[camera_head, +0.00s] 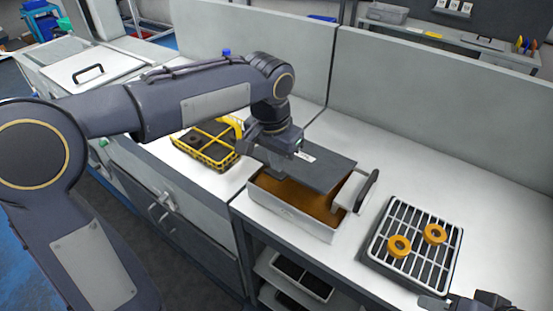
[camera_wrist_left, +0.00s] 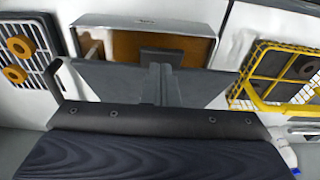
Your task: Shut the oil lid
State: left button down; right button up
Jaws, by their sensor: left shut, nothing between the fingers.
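The oil box (camera_head: 292,217) is a light metal box with brown oil (camera_head: 308,200) inside, and it stands on the white worktop. Its dark grey lid (camera_head: 325,172) is raised over the far part of the box, so the oil shows in front. A black handle (camera_head: 367,190) shows at the right end. My left gripper (camera_head: 277,165) is shut and empty at the left end of the lid; I cannot tell whether it touches it. In the left wrist view the shut fingers (camera_wrist_left: 160,82) point toward the box opening, where brown oil (camera_wrist_left: 192,47) shows. My right gripper (camera_head: 465,301) is only partly in view at the bottom right.
A yellow basket (camera_head: 222,159) with dark contents stands left of the box. A rack tray (camera_head: 371,250) with two orange rings (camera_head: 399,246) (camera_head: 435,233) stands to the right. A grey partition (camera_head: 440,100) runs behind. Worktop beyond the tray is clear.

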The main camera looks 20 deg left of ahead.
dwell(0.3)
pick_arm(q)
jog(key=s+a+f+t+h+b, duration=0.1)
jog(key=s+f+t+b, duration=0.2)
jog(key=f+b, duration=0.7)
jog(key=t+b, duration=0.1)
jog(key=b, duration=0.5)
jog(key=shift+s, duration=0.2)
jog(key=shift+a+f, duration=0.1)
jog(key=shift+f, duration=0.05)
